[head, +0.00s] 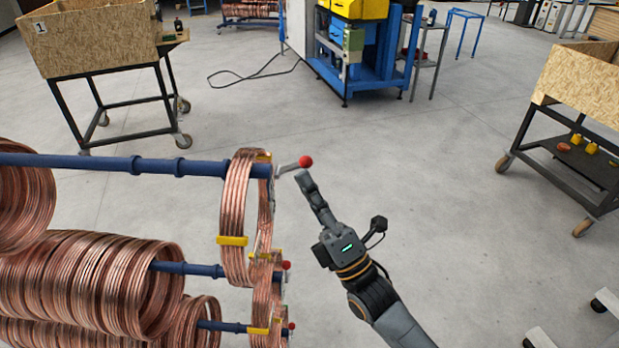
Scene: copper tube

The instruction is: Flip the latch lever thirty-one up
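A latch lever with a red ball knob (305,161) sits at the right end of the top blue rod (180,167). Its short metal arm points right and slightly up from the rod end. No number on the lever can be read. My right gripper (303,178) comes up from the lower right, with its fingers together and nothing seen between them. Its fingertips are just below the knob and the lever's arm; I cannot tell whether they touch. Two lower rods also end in red-knobbed levers (286,265). My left gripper is not in view.
Copper tube coils (90,285) hang on the blue rods at the left, some with yellow clips. A wheeled wooden crate cart (95,45) stands behind, another (585,80) at the right. A blue machine (360,50) is at the back. The floor around my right arm is clear.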

